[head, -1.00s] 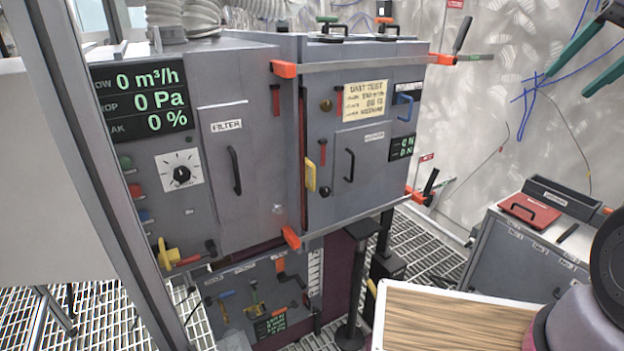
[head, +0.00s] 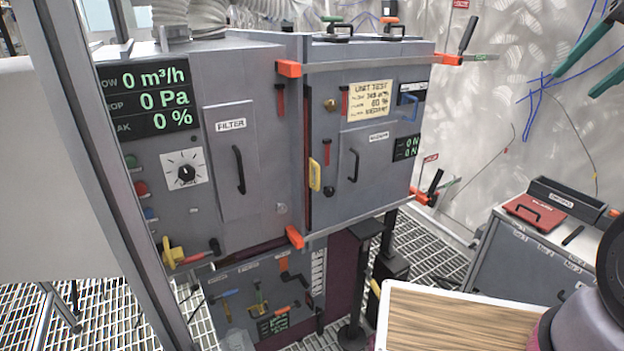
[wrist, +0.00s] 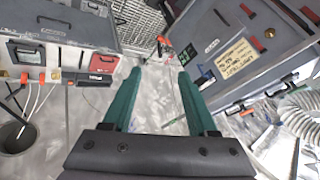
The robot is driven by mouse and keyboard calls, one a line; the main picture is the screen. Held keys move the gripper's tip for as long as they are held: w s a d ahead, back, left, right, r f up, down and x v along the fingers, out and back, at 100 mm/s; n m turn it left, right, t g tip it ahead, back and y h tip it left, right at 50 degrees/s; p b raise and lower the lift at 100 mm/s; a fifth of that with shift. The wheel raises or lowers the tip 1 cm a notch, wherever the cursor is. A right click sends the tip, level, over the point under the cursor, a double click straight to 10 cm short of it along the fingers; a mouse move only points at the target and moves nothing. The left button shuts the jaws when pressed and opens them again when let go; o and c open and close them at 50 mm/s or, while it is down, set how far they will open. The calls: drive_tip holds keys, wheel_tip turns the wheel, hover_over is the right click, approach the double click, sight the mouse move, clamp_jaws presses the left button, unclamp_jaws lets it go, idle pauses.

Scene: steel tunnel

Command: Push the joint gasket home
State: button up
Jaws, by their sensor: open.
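Two grey housings stand side by side, the filter housing (head: 235,150) and the unit test housing (head: 375,145). At the joint between them a narrow dark red strip (head: 308,150) shows; I cannot tell for sure that it is the gasket or how deep it sits. Orange clamps (head: 289,69) sit at the joint's top and bottom. My gripper (head: 574,84) is at the upper right, apart from the housings. Its two teal fingers are open and empty in the wrist view (wrist: 158,74), with the unit test housing (wrist: 255,65) tilted to their right.
A wooden-topped board (head: 450,318) is in front. A grey post (head: 110,150) crosses the left side. Pale ribbed hoses (head: 190,14) rise above the filter housing. Open space lies between gripper and housing.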

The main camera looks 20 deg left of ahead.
sight(318, 186)
drive_tip(key=shift+a+f, duration=0.1)
drive_tip(key=shift+a, duration=0.05)
drive_tip(key=c, duration=0.3)
drive_tip(key=w+a+f+m+g+y, duration=0.25)
drive_tip(key=a+f+g+y, duration=0.4)
drive_tip(key=a, duration=0.65)
drive_tip(key=w+a+f+m+g+y, duration=0.25)
drive_tip(key=a+f+g+y, duration=0.4)
drive_tip(key=a, duration=0.65)
drive_tip(key=shift+c, duration=0.2)
drive_tip(key=w+a+f+m+t+y, duration=0.1)
drive_tip(key=w+a+f+m+t, duration=0.1)
drive_tip(key=w+f+m+t, duration=0.3)
drive_tip(key=a+f+m+t+y, duration=0.1)
drive_tip(key=a+f+m, duration=0.15)
drive_tip(key=f, duration=0.55)
drive_tip(key=w+a+f+m+t+y, duration=0.1)
drive_tip(key=w+a+f+m+t, duration=0.25)
drive_tip(key=f, duration=0.25)
drive_tip(key=x, duration=0.9)
drive_tip(key=shift+s+a+f, duration=0.15)
drive_tip(key=shift+s+a, duration=0.05)
drive_tip(key=shift+a, duration=0.1)
clamp_jaws()
